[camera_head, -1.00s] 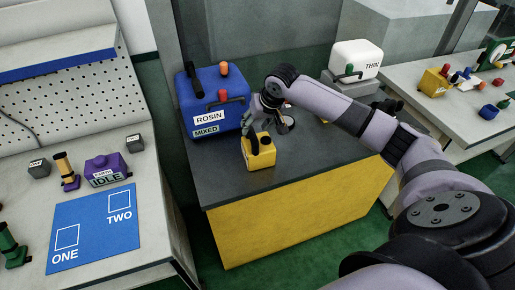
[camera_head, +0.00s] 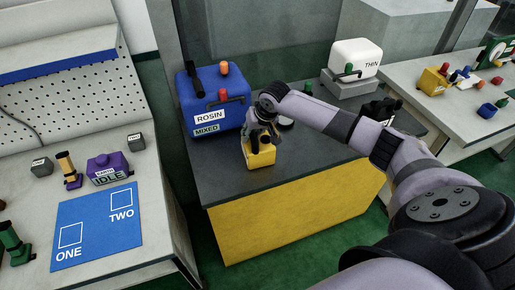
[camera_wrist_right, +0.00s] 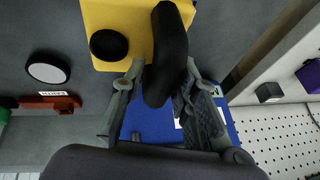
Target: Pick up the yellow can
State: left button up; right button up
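The yellow can (camera_head: 261,158) stands upright on the dark top of the yellow-sided cabinet, in front of the blue ROSIN container. My right gripper (camera_head: 261,136) is over it from above and hides much of its top. In the right wrist view the yellow can (camera_wrist_right: 118,18) has a black round cap and a black curved handle (camera_wrist_right: 170,50). The fingers of my right gripper (camera_wrist_right: 163,72) stand apart, one on each side of the handle. They look open; contact with the handle is unclear. My left gripper is not in view.
The blue ROSIN container (camera_head: 212,98) stands close behind the can. A white THIN container (camera_head: 355,60) is at the back right. The dark cabinet top (camera_head: 225,180) is clear in front of the can. A bench with a blue mat (camera_head: 97,225) is on the left.

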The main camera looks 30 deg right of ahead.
grip_shut()
jog(key=shift+r, duration=0.1)
dwell(0.4)
